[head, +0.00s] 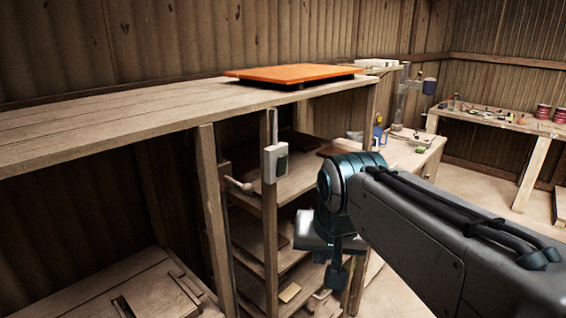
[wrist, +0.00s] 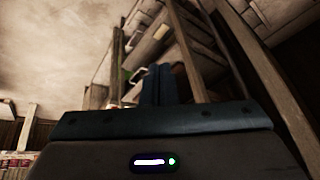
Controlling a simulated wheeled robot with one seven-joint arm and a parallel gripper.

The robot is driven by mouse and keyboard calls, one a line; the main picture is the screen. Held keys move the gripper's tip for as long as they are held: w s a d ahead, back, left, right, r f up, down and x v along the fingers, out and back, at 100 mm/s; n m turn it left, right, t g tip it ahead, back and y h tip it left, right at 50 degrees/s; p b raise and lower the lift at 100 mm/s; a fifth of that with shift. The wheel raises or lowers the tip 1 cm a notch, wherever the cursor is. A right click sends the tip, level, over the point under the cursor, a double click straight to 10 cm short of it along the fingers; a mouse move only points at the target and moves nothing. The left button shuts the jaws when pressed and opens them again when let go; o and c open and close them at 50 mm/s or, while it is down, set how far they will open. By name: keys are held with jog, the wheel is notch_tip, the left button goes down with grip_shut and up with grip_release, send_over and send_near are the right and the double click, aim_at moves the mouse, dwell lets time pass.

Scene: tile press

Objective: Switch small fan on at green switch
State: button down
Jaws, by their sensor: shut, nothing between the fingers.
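A small pale switch box (head: 275,163) with a greyish-green face is fixed to an upright post of the shelf, below the wooden top. My gripper (head: 337,277) hangs to the right of and lower than the box, apart from it, in front of the shelves. In the wrist view my gripper (wrist: 160,82) shows its two fingers together, shut and empty. A small green patch (wrist: 124,74) shows left of the fingers there; I cannot tell what it is. I cannot pick out a small fan with certainty.
An orange board (head: 293,73) lies on the long wooden shelf top (head: 110,112). A knobbed handle (head: 238,185) sticks out left of the box. Lower shelves (head: 285,265) hold flat pieces. A workbench (head: 490,118) stands at the far right, with open floor before it.

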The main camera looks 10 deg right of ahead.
jog(key=w+r+m+t+b, duration=0.1)
jog(key=w+r+m, duration=0.2)
jog(key=w+r, duration=0.2)
jog(key=w+r+m+t+b, duration=0.1)
jog(key=w+r+m, duration=0.2)
jog(key=r, duration=0.8)
jog(key=w, duration=0.2)
jog(key=shift+w+d+r+m+t, duration=0.3)
jog(key=shift+r+t, duration=0.05)
jog(key=shift+t, duration=0.05)
jog(key=shift+f, duration=0.1)
jog(key=p, duration=0.2)
send_near(282, 166)
jog(key=shift+d+x, duration=0.2)
jog(key=shift+x, duration=0.75)
jog(key=shift+d+x, duration=0.15)
jog(key=shift+x, duration=0.85)
jog(key=shift+d+x, duration=0.2)
jog(key=shift+x, duration=0.75)
jog(key=shift+f, duration=0.1)
